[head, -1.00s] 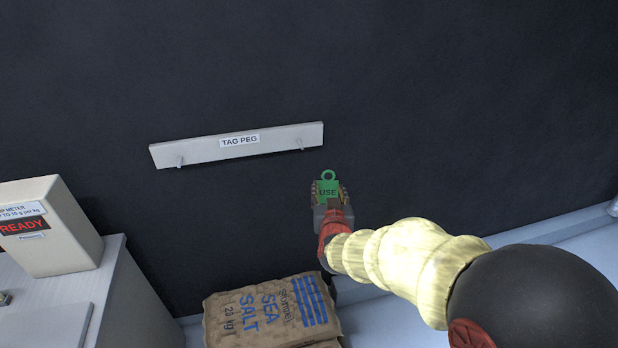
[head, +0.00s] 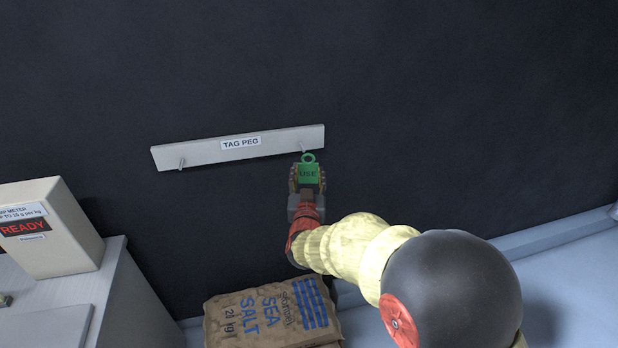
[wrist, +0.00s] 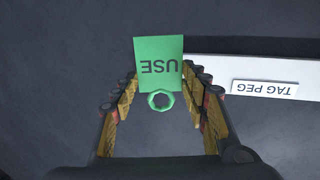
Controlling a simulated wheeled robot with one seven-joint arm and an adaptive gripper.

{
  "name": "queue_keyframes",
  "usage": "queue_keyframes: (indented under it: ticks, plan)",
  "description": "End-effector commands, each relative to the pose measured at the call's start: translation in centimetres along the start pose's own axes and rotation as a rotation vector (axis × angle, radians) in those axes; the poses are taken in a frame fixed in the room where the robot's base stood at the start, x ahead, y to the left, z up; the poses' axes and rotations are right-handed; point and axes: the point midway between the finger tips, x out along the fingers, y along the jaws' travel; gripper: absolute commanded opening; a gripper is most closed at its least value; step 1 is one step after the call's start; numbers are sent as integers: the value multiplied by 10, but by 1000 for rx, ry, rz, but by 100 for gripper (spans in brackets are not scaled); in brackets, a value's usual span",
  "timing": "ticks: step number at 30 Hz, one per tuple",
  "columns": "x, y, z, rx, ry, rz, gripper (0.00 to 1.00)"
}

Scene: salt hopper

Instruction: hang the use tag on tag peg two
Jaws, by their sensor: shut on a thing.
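The green use tag (head: 309,174) has a ring at its top and the word USE on its face. My gripper (head: 308,183) is shut on the tag and holds it upright, ring up, in the head view. The tag peg rail (head: 200,152) is a pale board on the dark wall with a peg near each end. The ring appears just below the right peg (head: 301,147); I cannot tell the gap in depth. The left peg (head: 181,163) is bare. In the wrist view the tag (wrist: 158,62) shows upside down between the fingers, beside the rail (wrist: 215,68).
A salt sack (head: 270,312) lies below the rail. A meter box (head: 45,228) reading READY stands on a grey cabinet (head: 130,300) at the left. The wall around the rail is clear.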

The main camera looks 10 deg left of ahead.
Motion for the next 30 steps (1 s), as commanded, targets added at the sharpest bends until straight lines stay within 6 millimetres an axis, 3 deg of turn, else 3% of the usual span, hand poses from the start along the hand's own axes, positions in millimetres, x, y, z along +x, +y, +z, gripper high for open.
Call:
queue_keyframes:
  ticks: [30]
  plan:
    - [53, -14, 3, 1, 1, 0, 29]
